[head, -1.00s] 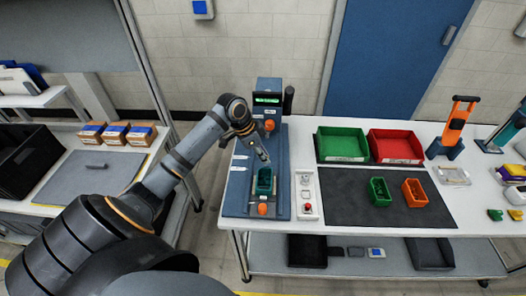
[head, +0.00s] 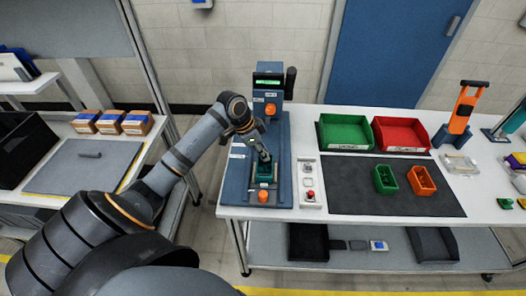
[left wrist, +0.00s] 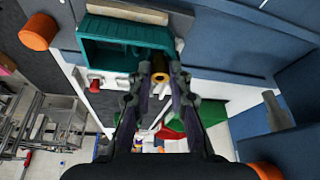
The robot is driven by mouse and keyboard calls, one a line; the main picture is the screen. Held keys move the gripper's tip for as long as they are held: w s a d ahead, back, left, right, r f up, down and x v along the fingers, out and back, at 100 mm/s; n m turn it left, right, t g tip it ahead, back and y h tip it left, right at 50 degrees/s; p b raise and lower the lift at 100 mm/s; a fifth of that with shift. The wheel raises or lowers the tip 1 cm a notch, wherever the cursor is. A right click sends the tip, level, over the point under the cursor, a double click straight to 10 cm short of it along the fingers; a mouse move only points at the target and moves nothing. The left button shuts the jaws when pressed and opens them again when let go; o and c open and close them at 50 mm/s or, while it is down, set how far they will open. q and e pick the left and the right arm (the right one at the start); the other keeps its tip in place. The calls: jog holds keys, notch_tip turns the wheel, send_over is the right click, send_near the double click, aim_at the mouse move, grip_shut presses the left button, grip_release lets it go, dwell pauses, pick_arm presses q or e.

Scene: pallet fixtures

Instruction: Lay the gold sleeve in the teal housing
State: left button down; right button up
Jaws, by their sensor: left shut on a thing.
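My left gripper (head: 265,157) is just above the teal housing (head: 264,170) on the blue fixture in the head view. In the left wrist view the gripper (left wrist: 160,72) is shut on the gold sleeve (left wrist: 160,64), a short ring-ended tube held between the fingertips. The teal housing (left wrist: 97,46) shows there as an open box beside the sleeve; the sleeve appears near its edge. I cannot tell whether they touch. In the head view the gripper hides the sleeve and part of the housing. My right gripper is not in view.
Orange knobs (head: 263,196) (head: 270,109) and a display post (head: 269,82) are on the fixture. A control strip with a red button (head: 310,194) stands to its right. Green (head: 345,133) and red (head: 402,135) bins stand behind a dark mat (head: 350,202) with two small boxes.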

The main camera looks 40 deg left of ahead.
pick_arm(q)
jog(key=shift+s+f, duration=0.25)
jog(key=shift+f, duration=0.15)
jog(key=shift+p, duration=0.85)
dwell(0.4)
jog(key=shift+s+a, duration=0.1)
jog(key=c, duration=1.6)
grip_release()
jog(key=shift+o, duration=0.2)
jog(key=shift+f, duration=0.1)
jog(key=shift+w, duration=0.2)
